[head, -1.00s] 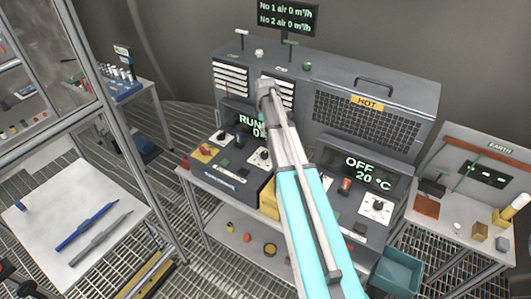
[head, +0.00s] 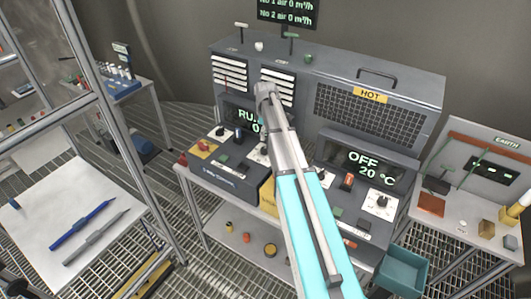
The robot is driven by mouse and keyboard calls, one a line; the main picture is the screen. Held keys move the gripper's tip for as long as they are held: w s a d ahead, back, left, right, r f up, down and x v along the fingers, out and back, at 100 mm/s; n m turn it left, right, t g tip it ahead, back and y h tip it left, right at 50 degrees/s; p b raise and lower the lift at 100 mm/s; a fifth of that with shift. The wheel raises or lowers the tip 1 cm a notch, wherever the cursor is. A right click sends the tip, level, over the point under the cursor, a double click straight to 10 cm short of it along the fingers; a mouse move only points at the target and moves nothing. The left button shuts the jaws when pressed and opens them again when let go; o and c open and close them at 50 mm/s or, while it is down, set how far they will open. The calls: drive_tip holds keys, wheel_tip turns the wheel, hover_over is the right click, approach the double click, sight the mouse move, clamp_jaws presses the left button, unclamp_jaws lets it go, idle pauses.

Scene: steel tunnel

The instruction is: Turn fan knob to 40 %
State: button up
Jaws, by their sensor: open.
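The fan unit's control panel (head: 222,164) is on the left of the grey machine. Its display (head: 243,117) reads "RU" and "0", with the rest covered by my arm. A dark knob on a white plate (head: 257,153), likely the fan knob, is partly hidden by my arm, so I cannot read its setting. My arm reaches up from the bottom across the middle of the machine. Its grey end part shows in front of the upper vents, but no gripper fingers can be made out.
The heater panel on the right has an "OFF 20 °C" display (head: 363,163) and its own knob (head: 382,202). A teal bin (head: 402,271) is at lower right.

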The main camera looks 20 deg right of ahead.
sight(264, 151)
drive_tip(key=shift+f+b, duration=4.15)
drive_tip(key=shift+f, duration=0.35)
drive_tip(key=c, duration=1.1)
drive_tip(key=shift+c, duration=0.2)
